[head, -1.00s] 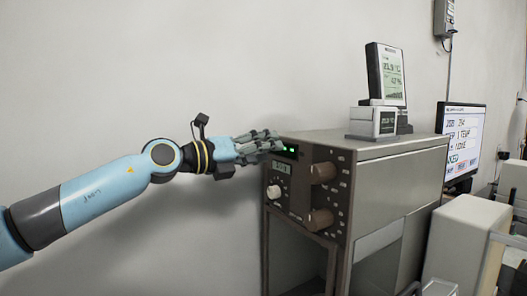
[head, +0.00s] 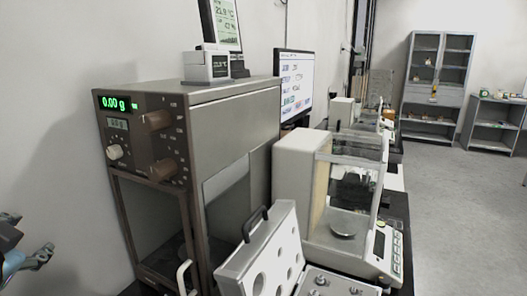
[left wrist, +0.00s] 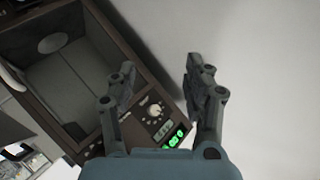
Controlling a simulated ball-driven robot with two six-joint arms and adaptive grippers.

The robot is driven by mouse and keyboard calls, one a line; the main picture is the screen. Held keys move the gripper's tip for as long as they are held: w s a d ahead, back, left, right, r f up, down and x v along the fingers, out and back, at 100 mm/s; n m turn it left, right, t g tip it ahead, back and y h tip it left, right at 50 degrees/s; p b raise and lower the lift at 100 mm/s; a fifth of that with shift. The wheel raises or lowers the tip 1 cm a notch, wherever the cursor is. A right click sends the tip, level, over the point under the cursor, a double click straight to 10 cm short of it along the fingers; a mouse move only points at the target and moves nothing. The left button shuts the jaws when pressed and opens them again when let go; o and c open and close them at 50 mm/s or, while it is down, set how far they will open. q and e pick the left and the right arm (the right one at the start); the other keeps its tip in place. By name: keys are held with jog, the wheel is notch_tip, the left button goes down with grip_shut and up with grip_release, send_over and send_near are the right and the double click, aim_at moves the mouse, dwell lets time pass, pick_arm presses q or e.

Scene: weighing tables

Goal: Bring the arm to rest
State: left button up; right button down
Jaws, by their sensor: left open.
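My left gripper (head: 26,250) shows only in part at the lower left edge of the head view. It is left of and below the front panel of the brown balance (head: 232,125), apart from it. In the left wrist view my left gripper (left wrist: 160,66) has its two fingers spread, with nothing between them. The balance's knob panel (left wrist: 145,125) shows behind the fingers there. My right gripper is not in view.
The balance's green display (head: 117,103) reads 0.00 g. A thermometer display (head: 224,22) stands on top. A monitor (head: 297,82), a glass-sided balance (head: 292,180) and an open weight case (head: 262,262) stand to the right. Open floor (head: 450,215) lies at the far right.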

pick_arm(q)
jog(key=s+d+f+n+g+h, duration=0.1)
jog(key=s+d+f+g+h, duration=0.25)
jog(key=s+d+f, duration=0.35)
jog(key=s+d+f+n+g+h, duration=0.15)
jog(key=s+d+f+g, duration=0.35)
jog(key=s, duration=0.5)
notch_tip(320, 180, down, 33)
jog(key=s+a+b, duration=0.1)
jog(key=a+b, duration=0.2)
jog(key=b, duration=0.6)
jog(key=s+f+g+b, duration=0.1)
jog(key=s+f+b, duration=0.3)
jog(key=s+f, duration=0.5)
jog(key=s+a+f+g+b, duration=0.1)
jog(key=s+f+b, duration=0.2)
jog(key=s+f, duration=0.7)
notch_tip(320, 180, down, 6)
jog(key=shift+r+h+b, duration=0.15)
jog(key=shift+h+b, duration=0.2)
jog(key=shift+h, duration=0.05)
jog(key=shift+s, duration=0.1)
